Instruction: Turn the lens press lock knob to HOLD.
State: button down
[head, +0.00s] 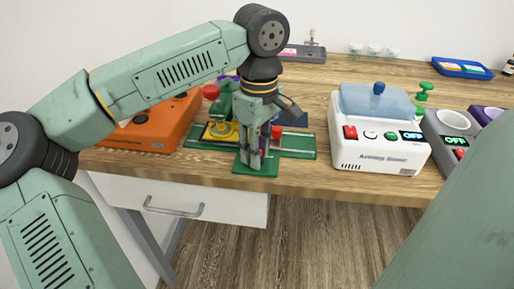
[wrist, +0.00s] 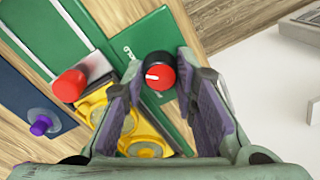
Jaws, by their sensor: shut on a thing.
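The lock knob (wrist: 160,74) is a round black knob with a red top and a white pointer line, seen in the wrist view on a green plate (wrist: 148,38). The pointer points to the left in that view. White lettering on the plate beside it is too small to read fully. My gripper (wrist: 162,84) has one finger on each side of the knob and is shut on it. In the head view my gripper (head: 254,160) points down at the green plate's front part and hides the knob. The yellow lens press part (wrist: 148,140) lies partly behind my fingers.
A red ball handle (wrist: 68,86) and a purple knob (wrist: 40,125) are left of the fingers. An orange case (head: 145,130) stands left of my gripper. A white device with a blue lid (head: 378,100) stands right. The table's front edge is close.

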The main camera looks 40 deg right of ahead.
dwell(0.3)
jog(key=c, duration=1.3)
grip_release()
jog(key=r, duration=1.2)
jog(key=shift+d, duration=0.2)
